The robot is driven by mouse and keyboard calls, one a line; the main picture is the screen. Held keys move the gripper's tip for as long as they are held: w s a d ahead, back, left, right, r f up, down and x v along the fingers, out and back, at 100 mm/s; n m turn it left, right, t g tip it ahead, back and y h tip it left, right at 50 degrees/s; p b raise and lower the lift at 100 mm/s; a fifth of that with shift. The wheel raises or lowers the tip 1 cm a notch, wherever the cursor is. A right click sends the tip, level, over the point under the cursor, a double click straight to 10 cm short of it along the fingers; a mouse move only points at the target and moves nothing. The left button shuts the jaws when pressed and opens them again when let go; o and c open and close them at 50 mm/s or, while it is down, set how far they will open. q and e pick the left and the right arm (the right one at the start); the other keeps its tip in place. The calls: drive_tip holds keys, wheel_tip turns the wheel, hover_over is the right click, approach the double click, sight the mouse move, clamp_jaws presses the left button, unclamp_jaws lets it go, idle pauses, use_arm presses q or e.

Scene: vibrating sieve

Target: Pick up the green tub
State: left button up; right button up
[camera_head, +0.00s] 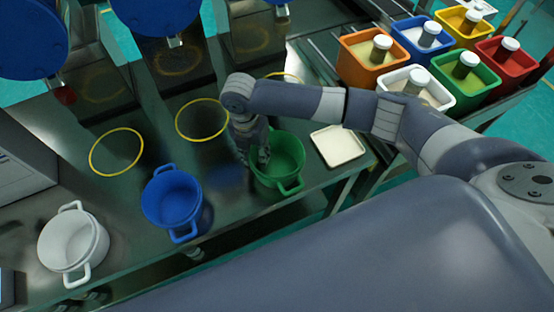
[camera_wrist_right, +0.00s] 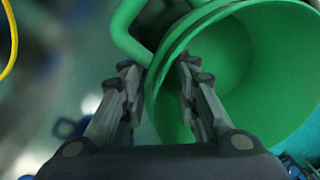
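The green tub (camera_head: 290,151) stands upright on the dark metal table, right of the blue tub. It fills much of the right wrist view (camera_wrist_right: 265,50), with its handle (camera_wrist_right: 125,30) at upper left. My right gripper (camera_head: 262,154) is at the tub's left side. In the right wrist view its two fingers (camera_wrist_right: 158,85) are apart, one outside the tub wall and one inside the opening, with the rim between them. A gap shows on the outer side; I cannot tell whether the inner finger touches the wall. My left gripper is not in view.
A blue tub (camera_head: 172,203) and a white tub (camera_head: 72,240) stand to the left. Yellow rings (camera_head: 90,156) mark the table behind. A cream tray (camera_head: 339,146) lies close right of the green tub. Coloured bins (camera_head: 372,65) stand at upper right. My right arm spans above the table.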

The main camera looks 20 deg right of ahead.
drive_tip(key=shift+c, duration=0.9)
drive_tip(key=c, duration=0.5)
clamp_jaws()
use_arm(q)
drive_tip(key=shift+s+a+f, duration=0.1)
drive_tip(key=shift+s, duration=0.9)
use_arm(e)
drive_tip(key=shift+r, duration=0.2)
